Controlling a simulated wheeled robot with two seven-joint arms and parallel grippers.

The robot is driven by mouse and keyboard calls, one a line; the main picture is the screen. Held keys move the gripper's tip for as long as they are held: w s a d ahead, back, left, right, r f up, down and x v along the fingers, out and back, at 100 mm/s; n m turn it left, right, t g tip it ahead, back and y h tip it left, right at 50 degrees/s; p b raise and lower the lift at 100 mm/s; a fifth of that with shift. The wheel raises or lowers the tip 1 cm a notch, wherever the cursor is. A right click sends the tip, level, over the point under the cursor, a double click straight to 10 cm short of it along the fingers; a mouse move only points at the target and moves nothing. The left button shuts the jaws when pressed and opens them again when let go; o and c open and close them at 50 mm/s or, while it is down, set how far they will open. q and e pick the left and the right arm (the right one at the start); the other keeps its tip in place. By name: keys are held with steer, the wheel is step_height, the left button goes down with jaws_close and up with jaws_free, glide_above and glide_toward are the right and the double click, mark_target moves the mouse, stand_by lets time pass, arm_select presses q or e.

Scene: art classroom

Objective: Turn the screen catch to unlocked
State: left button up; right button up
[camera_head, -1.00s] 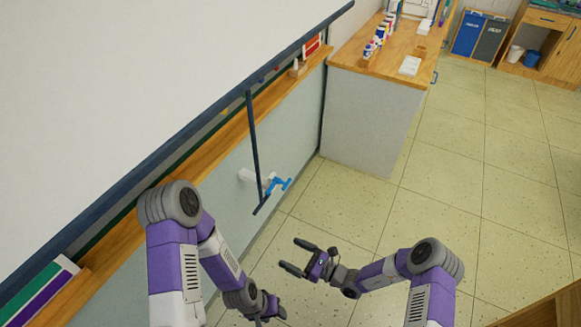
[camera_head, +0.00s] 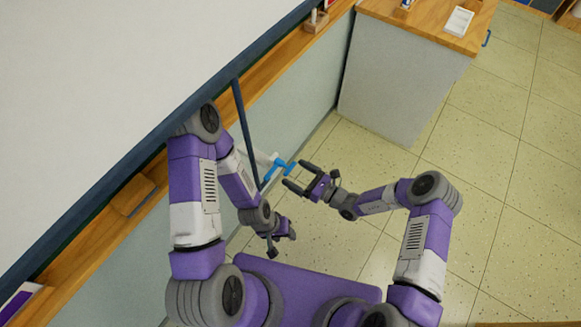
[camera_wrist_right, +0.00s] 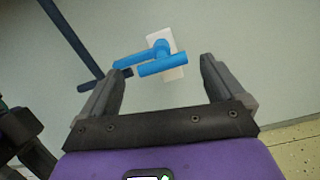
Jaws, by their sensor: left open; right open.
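The screen catch (camera_head: 283,167) is a bright blue handle on a white plate, fixed to the pale wall panel below the board. In the right wrist view the blue catch (camera_wrist_right: 160,67) shows a crossbar and a second blue arm in front of its plate. My right gripper (camera_head: 297,174) is open, with its fingers pointing at the catch. In its wrist view the catch appears between and beyond the fingertips; I cannot tell whether they touch. My left gripper (camera_head: 282,244) is open and empty, low beside the wall and below the catch.
A dark blue rod (camera_head: 244,132) hangs from the white screen's lower edge (camera_head: 165,136), close to the catch's left. A wooden ledge (camera_head: 280,72) runs along the wall. A wood-topped cabinet (camera_head: 395,80) stands at the upper right. The tiled floor (camera_head: 470,190) at right is clear.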

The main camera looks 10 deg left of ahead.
mark_target(290, 168)
steer(key=shift+x, duration=1.75)
steer(key=shift+w, duration=0.1)
steer(key=shift+c, duration=0.2)
steer(key=shift+d, duration=0.1)
steer(key=c, duration=1.3)
